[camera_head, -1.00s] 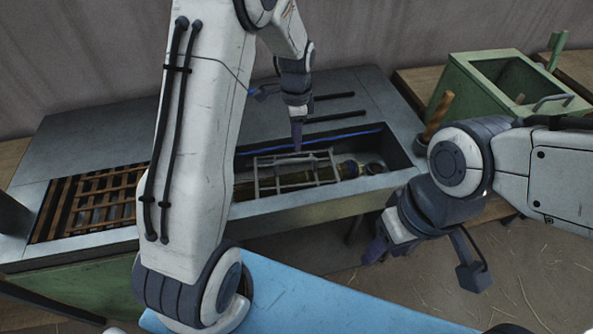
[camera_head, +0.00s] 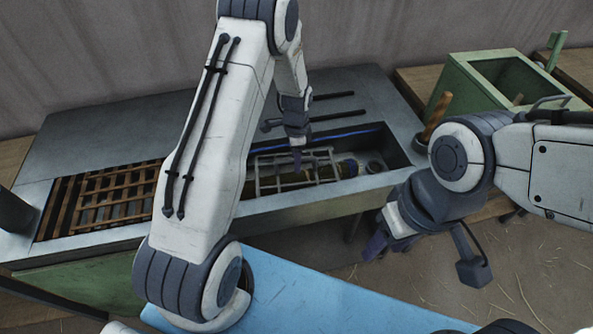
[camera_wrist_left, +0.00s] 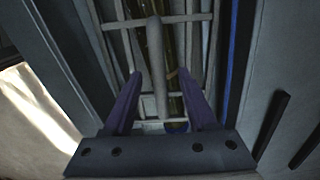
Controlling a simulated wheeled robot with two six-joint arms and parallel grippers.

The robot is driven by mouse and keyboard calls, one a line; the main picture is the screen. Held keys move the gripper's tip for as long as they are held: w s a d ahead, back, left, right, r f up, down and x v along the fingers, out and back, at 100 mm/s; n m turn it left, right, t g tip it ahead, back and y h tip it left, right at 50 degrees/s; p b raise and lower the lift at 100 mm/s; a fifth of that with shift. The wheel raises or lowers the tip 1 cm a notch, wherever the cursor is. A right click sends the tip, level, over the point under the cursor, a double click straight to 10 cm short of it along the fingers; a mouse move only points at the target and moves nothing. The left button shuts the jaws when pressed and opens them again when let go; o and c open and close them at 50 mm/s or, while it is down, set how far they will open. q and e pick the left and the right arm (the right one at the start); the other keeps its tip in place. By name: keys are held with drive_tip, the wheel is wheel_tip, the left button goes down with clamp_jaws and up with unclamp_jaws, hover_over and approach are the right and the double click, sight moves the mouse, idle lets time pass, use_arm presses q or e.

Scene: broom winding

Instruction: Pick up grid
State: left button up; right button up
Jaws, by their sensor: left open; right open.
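A light grey metal grid (camera_head: 293,170) lies in the recessed trough of the workbench, over a yellowish tube-like object (camera_wrist_left: 177,55). In the left wrist view the grid's bars (camera_wrist_left: 157,65) run between and ahead of my purple fingers. My left gripper (camera_head: 298,165) is over the grid, pointing down. In the left wrist view it (camera_wrist_left: 158,90) is open, with a thick grid bar between its fingers and no visible grip on it. My right gripper (camera_head: 385,245) hangs in front of the bench at the right, away from the grid, open.
A brown slatted grate (camera_head: 110,200) fills the bench's left opening. The trough (camera_head: 330,195) has raised walls around the grid. A green bin (camera_head: 500,80) stands at the back right, with a wooden handle (camera_head: 435,115) beside it. A blue surface (camera_head: 330,295) lies in front.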

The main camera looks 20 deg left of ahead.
use_arm(q)
clamp_jaws()
drive_tip(key=shift+w, duration=0.1)
idle(1.2)
